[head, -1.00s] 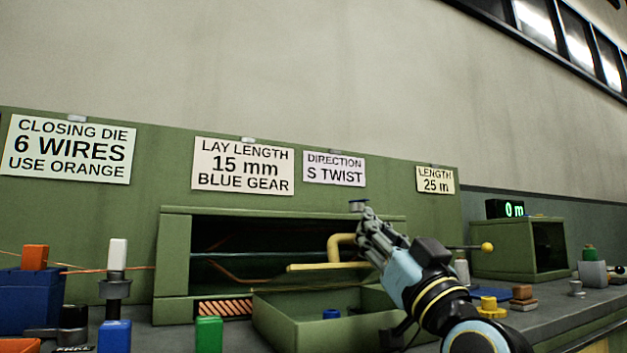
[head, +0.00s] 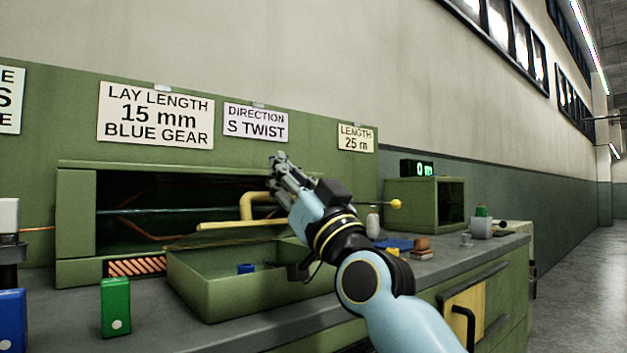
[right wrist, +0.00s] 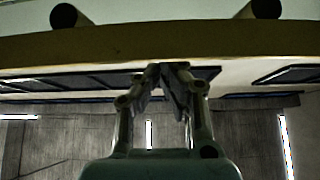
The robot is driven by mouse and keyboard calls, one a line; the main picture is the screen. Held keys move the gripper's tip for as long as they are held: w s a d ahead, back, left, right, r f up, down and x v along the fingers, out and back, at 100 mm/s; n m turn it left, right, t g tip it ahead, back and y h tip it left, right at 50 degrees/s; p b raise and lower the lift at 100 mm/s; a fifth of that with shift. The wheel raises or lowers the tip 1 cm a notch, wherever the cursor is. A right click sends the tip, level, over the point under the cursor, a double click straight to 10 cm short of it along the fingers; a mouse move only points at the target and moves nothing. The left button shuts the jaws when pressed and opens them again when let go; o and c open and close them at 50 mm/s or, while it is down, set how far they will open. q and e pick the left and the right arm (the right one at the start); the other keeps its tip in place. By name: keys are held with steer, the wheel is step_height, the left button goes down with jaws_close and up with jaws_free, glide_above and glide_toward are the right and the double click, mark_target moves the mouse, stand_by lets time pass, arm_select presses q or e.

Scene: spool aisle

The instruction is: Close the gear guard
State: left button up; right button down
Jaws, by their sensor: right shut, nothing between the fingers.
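The green gear housing (head: 77,215) stands on the bench with its dark front open to view. A yellow bar (head: 225,226) with a bent yellow handle (head: 247,206) crosses low in front of the opening; it looks like the edge of the gear guard, partly hidden by my right gripper. My right gripper (head: 279,162) is shut and empty, its tips up at the housing's front beside the handle. In the right wrist view, the shut fingers (right wrist: 170,70) point up close to a yellow-brown band (right wrist: 160,42); I cannot tell whether they touch. My left gripper is out of view.
A yellow-knobbed rod (head: 396,203) and a smaller green box (head: 410,205) are at right.

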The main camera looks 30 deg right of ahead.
step_height(320, 180, up, 2)
steer(key=shift+r+p, duration=0.2)
steer(key=shift+p, duration=0.3)
steer(key=s+f+g, duration=0.1)
steer(key=s+f, duration=0.6)
steer(key=f, duration=0.2)
step_height(320, 180, up, 14)
steer(key=d+g+h+p, duration=0.1)
steer(key=g+p, duration=0.9)
steer(key=p, duration=2.5)
steer(key=w+f, duration=0.2)
steer(key=w+f+p, duration=0.1)
steer(key=w+f, duration=0.1)
steer(key=w, duration=0.1)
steer(key=w+a+f, duration=0.1)
steer(key=w+f, duration=0.1)
steer(key=w, duration=0.1)
steer(key=shift+w+a, duration=0.1)
steer(key=shift+w, duration=0.1)
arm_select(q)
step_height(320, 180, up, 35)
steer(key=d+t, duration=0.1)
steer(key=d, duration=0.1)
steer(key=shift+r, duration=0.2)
arm_select(e)
steer(key=shift+s+f, duration=0.1)
steer(key=shift+f, duration=0.5)
